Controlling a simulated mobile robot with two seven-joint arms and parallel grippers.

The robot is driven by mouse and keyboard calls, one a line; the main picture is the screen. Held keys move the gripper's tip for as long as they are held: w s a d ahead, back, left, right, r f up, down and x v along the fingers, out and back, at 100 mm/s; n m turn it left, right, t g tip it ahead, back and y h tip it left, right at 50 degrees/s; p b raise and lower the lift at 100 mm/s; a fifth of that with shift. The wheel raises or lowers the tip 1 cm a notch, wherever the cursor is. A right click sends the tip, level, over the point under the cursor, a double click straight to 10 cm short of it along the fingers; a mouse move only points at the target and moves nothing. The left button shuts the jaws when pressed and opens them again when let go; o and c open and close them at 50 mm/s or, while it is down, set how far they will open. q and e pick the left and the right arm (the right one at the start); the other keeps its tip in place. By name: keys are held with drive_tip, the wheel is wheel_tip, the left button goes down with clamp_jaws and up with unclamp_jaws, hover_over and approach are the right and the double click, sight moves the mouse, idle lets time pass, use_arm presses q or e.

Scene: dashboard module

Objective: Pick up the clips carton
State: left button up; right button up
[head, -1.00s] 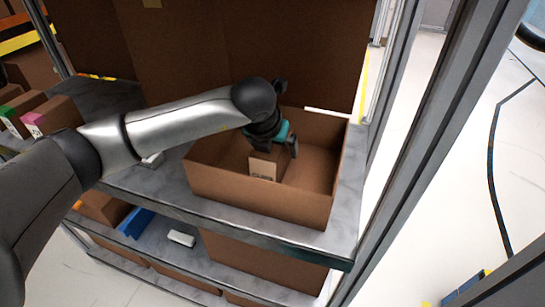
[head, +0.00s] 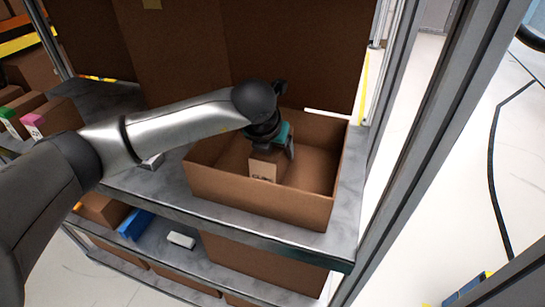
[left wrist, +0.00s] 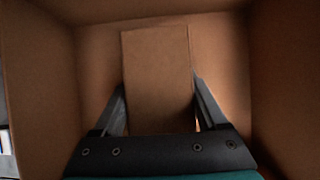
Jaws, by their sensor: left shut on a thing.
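The clips carton (head: 264,171) is a small brown box with dark lettering on its front face. It is inside a large open cardboard box (head: 255,203) on the shelf. My left gripper (head: 270,150) reaches down into the box from above and is shut on the carton. In the left wrist view the carton (left wrist: 157,75) sits between the two fingers (left wrist: 160,105), with box walls around it. Whether the carton touches the box floor cannot be told. My right gripper is not in view.
The large box stands on a grey shelf (head: 345,205) beside a metal post (head: 425,130). Cartons with green and pink labels (head: 35,120) are at the far left. A lower shelf holds a blue item (head: 135,224), a white item (head: 181,240) and brown boxes.

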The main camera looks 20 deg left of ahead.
use_arm(q)
clamp_jaws()
